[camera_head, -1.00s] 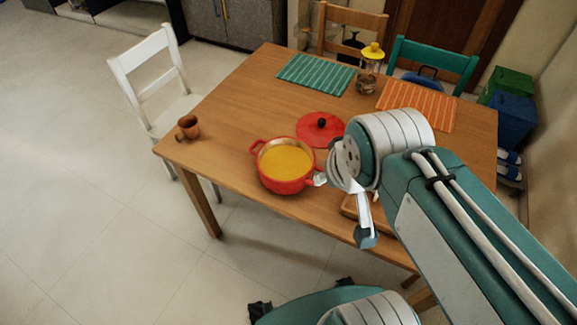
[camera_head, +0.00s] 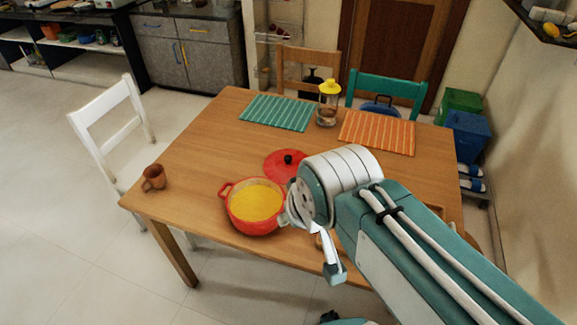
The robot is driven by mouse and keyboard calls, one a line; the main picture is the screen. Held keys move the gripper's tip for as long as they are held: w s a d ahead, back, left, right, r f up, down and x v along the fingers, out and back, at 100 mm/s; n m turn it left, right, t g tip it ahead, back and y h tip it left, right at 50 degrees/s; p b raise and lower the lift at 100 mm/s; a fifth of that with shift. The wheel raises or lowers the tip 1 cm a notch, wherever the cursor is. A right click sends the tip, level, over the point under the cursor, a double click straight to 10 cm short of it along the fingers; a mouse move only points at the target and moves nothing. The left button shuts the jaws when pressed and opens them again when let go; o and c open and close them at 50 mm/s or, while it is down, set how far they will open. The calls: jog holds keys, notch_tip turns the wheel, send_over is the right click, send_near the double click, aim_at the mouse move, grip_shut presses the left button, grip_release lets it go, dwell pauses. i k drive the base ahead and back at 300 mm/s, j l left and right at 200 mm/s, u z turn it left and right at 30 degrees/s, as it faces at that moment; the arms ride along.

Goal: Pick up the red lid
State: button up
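My arm comes in from the lower right and covers the lid's right edge. My gripper (camera_head: 288,219) is mostly hidden behind the arm's wrist; a pale part of it shows by the pot's right side. I cannot tell whether its fingers are apart or whether it touches the pot. The lid is not in its grasp.
The wooden table (camera_head: 190,180) carries a brown clay cup (camera_head: 154,177) at left, a green striped mat (camera_head: 277,113), an orange striped mat (camera_head: 377,132) and a jar with a yellow top (camera_head: 328,103). A white chair (camera_head: 112,130) stands at left.

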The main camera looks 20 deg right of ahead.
aim_at(282, 165)
jog(key=i+j+z, duration=0.55)
jog(key=j+z, duration=0.15)
jog(key=i+j+z, duration=0.2)
jog(key=j+z, duration=0.15)
jog(key=j, duration=0.2)
